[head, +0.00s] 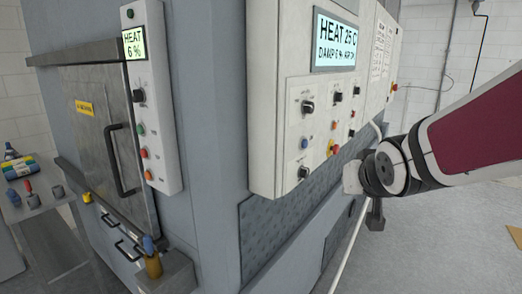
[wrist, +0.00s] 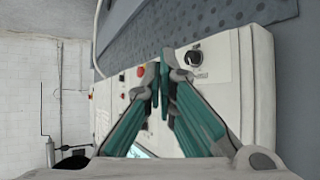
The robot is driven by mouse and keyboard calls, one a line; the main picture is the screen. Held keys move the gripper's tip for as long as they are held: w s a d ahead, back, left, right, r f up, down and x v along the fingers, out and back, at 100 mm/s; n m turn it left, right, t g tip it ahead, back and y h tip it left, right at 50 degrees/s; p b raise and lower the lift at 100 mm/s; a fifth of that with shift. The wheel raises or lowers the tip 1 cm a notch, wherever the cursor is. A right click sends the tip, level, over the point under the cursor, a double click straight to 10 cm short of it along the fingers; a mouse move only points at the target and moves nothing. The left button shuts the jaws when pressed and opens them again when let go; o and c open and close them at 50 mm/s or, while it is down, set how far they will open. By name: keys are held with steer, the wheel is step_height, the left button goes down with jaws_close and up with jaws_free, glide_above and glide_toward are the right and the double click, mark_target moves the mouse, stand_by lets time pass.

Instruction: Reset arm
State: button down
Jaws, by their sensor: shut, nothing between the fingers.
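My arm (head: 465,135), maroon and white, reaches in from the right in the head view. Its dark wrist joint (head: 385,172) is in front of the machine's side, near the lower right of the control panel. In the wrist view my gripper (wrist: 160,76) has teal fingers, with the tips drawn together and nothing between them. Behind the fingers, the white control panel (wrist: 240,80) appears turned, with a black knob (wrist: 194,58) and a red button (wrist: 141,71). Fingertip contact with the panel cannot be told.
The large grey machine (head: 210,120) fills the left and middle. A door (head: 90,130) with a black handle (head: 120,160) and a smaller panel (head: 152,100) are at left. Open floor (head: 450,240) lies at right.

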steer(key=s+f+g, duration=0.1)
steer(key=s+g, duration=0.4)
steer(key=s, duration=1.8)
steer(key=shift+f+n+y+b, duration=0.3)
steer(key=shift+f+n+b, duration=0.05)
steer(key=shift+n+b, duration=0.1)
